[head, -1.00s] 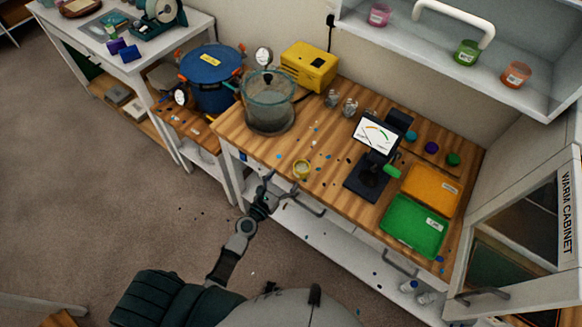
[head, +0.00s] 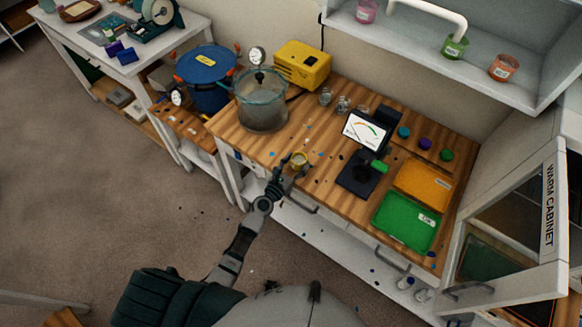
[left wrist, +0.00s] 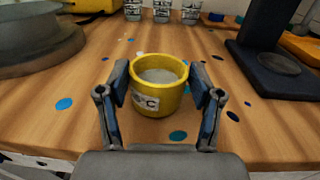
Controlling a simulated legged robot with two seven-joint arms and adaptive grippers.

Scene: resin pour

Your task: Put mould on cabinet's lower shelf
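The mould is a small round yellow cup (left wrist: 160,88) with a white label marked "C" and pale grey contents. It stands upright on the wooden bench top (left wrist: 70,125) near the front edge, and shows in the head view (head: 299,161). My left gripper (left wrist: 162,100) is open, with one finger on each side of the cup; I cannot tell whether they touch it. In the head view the left gripper (head: 292,163) is at the bench's front edge. The warm cabinet (head: 515,235) stands at the right, its door in view; its lower shelf I cannot make out clearly. My right gripper is not in view.
A glass chamber (head: 262,100) stands left of the cup. A black meter stand (head: 358,172), an orange tray (head: 423,184) and a green tray (head: 404,221) lie to the right. Drawer handles (head: 392,263) stick out below the bench's front edge. Open floor is at left.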

